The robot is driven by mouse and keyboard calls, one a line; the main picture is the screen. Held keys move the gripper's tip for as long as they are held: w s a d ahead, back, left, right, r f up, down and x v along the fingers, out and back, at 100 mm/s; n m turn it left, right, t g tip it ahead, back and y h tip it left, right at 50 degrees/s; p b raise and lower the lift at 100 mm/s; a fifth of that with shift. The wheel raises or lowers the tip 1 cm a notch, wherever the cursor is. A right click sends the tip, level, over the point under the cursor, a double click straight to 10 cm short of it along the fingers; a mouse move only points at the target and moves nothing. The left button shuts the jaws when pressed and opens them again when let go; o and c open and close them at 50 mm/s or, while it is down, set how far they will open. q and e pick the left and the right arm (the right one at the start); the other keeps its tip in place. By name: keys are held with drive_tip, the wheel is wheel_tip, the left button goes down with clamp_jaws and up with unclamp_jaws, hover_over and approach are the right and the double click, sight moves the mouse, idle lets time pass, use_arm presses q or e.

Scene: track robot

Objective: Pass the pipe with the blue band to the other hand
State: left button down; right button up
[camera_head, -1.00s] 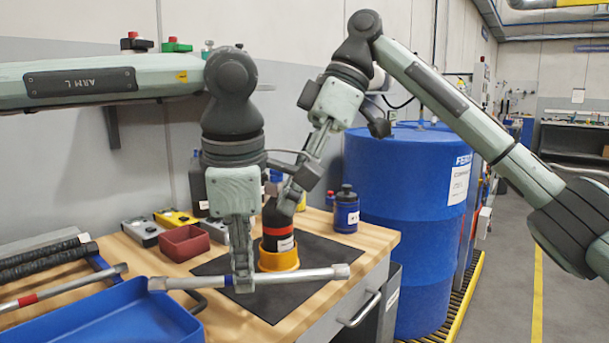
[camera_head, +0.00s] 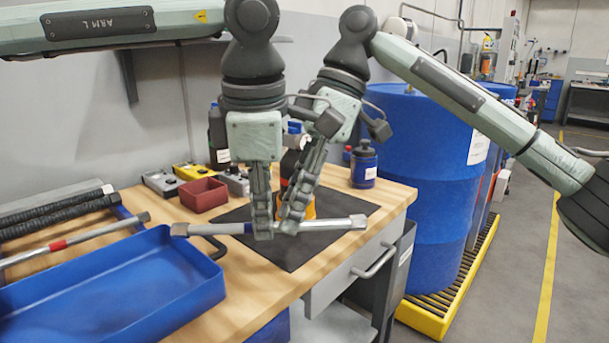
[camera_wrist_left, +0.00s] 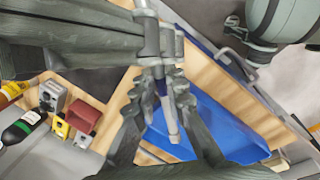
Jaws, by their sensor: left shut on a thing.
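The pipe with the blue band (camera_head: 335,224) is a grey metal tube with wider ends, held roughly level above the dark mat. My left gripper (camera_head: 262,234) is shut on it near its middle, close beside the blue band (camera_head: 247,228). My right gripper (camera_head: 291,229) is at the pipe just right of the left one, with its fingers overlapping the tube. Whether its fingers are closed is hidden. In the left wrist view, the pipe (camera_wrist_left: 171,124) runs down between my left fingers (camera_wrist_left: 168,85), and my right gripper (camera_wrist_left: 160,40) crosses close above them.
A blue tray (camera_head: 110,290) fills the bench's front left. A red-banded pipe (camera_head: 90,236) lies behind it. A red bin (camera_head: 203,194), a dark bottle (camera_head: 363,165) and a yellow ring holder (camera_head: 309,211) stand near the mat (camera_head: 340,207). A blue drum (camera_head: 415,200) stands right of the bench.

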drive_tip(key=shift+s+a+f, duration=0.1)
drive_tip(key=shift+a+f, duration=0.05)
drive_tip(key=shift+f, duration=0.2)
clamp_jaws()
use_arm(q)
drive_tip(key=c, duration=1.5)
unclamp_jaws()
drive_tip(key=shift+s+a+r+n+y, duration=0.15)
drive_tip(key=shift+s+a+r+n, duration=0.65)
drive_tip(key=shift+a, duration=4.55)
drive_tip(key=shift+s+a+r+n+y, duration=0.35)
drive_tip(key=shift+a+n, duration=0.7)
drive_tip(key=shift+a, duration=4.35)
drive_tip(key=shift+s+a+r+n, duration=0.6)
drive_tip(key=shift+s+a+n, duration=0.3)
drive_tip(key=shift+a, duration=4.45)
drive_tip(key=shift+w, duration=0.1)
